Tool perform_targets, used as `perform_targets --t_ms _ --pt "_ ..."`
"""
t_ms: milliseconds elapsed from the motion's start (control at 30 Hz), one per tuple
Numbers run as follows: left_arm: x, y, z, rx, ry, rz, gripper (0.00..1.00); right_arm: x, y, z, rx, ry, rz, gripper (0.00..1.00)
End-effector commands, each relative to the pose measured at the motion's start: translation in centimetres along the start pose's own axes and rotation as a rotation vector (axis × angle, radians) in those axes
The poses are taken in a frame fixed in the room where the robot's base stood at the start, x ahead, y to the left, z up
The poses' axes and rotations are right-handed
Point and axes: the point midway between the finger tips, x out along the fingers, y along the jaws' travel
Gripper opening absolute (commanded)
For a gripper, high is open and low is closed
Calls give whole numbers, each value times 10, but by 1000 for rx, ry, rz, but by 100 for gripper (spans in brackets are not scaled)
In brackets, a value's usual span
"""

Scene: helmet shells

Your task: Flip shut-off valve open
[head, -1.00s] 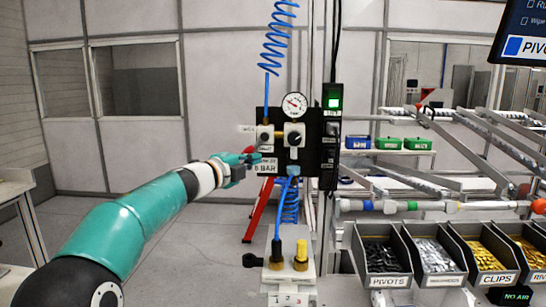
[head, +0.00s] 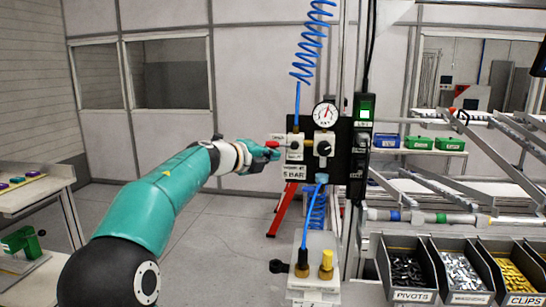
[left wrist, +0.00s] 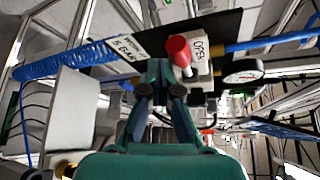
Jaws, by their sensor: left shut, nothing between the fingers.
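The shut-off valve has a red handle (head: 272,144) and a pale body (head: 294,146) on the left side of a black panel. In the left wrist view the red handle (left wrist: 179,49) sticks out toward the camera beside a white label. My left gripper (head: 272,156) is at the panel's left edge, just below the red handle. It is shut with nothing held; its fingertips (left wrist: 158,66) are just left of and below the handle in the left wrist view. Whether they touch it, I cannot tell. My right gripper is out of view.
A round pressure gauge (head: 325,114) and a black knob (head: 324,148) are right of the valve. Blue coiled hoses hang above and below the panel. Bins of small parts (head: 408,268) stand at lower right.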

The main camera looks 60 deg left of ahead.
Motion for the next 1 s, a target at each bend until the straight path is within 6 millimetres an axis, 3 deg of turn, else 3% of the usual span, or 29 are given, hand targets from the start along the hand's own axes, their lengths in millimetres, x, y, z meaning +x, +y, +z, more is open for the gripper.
perform_targets --t_ms 500,1000 --pt "-5 -12 7 5 -8 -7 0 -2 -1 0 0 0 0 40" --pt "-5 -10 5 3 -9 -10 0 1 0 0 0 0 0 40"
